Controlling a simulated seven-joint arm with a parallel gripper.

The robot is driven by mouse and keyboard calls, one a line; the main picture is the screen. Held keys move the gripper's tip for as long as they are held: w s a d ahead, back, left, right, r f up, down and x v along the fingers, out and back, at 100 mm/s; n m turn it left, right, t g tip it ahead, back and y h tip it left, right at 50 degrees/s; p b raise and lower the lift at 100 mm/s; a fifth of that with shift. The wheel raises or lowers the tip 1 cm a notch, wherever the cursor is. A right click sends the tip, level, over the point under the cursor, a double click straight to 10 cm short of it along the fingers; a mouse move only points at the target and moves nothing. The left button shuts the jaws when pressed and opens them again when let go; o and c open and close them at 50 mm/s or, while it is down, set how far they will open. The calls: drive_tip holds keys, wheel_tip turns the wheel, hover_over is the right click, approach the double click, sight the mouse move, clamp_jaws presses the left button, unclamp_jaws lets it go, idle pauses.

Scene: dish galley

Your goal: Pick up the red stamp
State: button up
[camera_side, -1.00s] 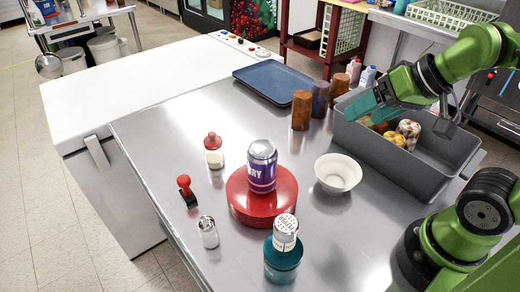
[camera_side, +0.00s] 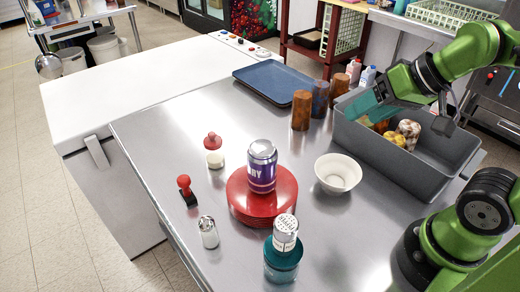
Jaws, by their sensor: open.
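The red stamp (camera_side: 185,187) stands upright near the left edge of the steel table, with a round red knob and a dark base. My gripper (camera_side: 407,112) is far from it, at the right, over the grey bin. Its jaws are apart, one with a teal face on the left, the other dark grey on the right. I see nothing held between them.
The grey bin (camera_side: 455,165) holds yellow and brown items. A red-topped pale shaker (camera_side: 214,158), metal-capped shaker (camera_side: 208,232), purple can (camera_side: 262,167) on red plates (camera_side: 285,195), teal bottle (camera_side: 282,258) and white bowl (camera_side: 338,174) surround the middle. Brown cups (camera_side: 301,110) stand behind.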

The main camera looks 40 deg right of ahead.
drive_tip(key=w+a+r+g, duration=0.2)
drive_tip(key=w+a, duration=0.4)
drive_tip(key=w, duration=0.3)
drive_tip(key=n+h, duration=0.1)
drive_tip(key=h, duration=0.2)
hover_over(186, 188)
drive_tip(key=s+a, duration=0.1)
drive_tip(key=s, duration=0.4)
wheel_tip(186, 188, down, 11)
drive_tip(key=shift+g, duration=0.3)
drive_tip(key=x, duration=1.6)
drive_tip(key=shift+w+f, duration=0.1)
drive_tip(key=shift+w, duration=0.1)
drive_tip(key=shift+c, duration=0.4)
drive_tip(key=c, duration=0.9)
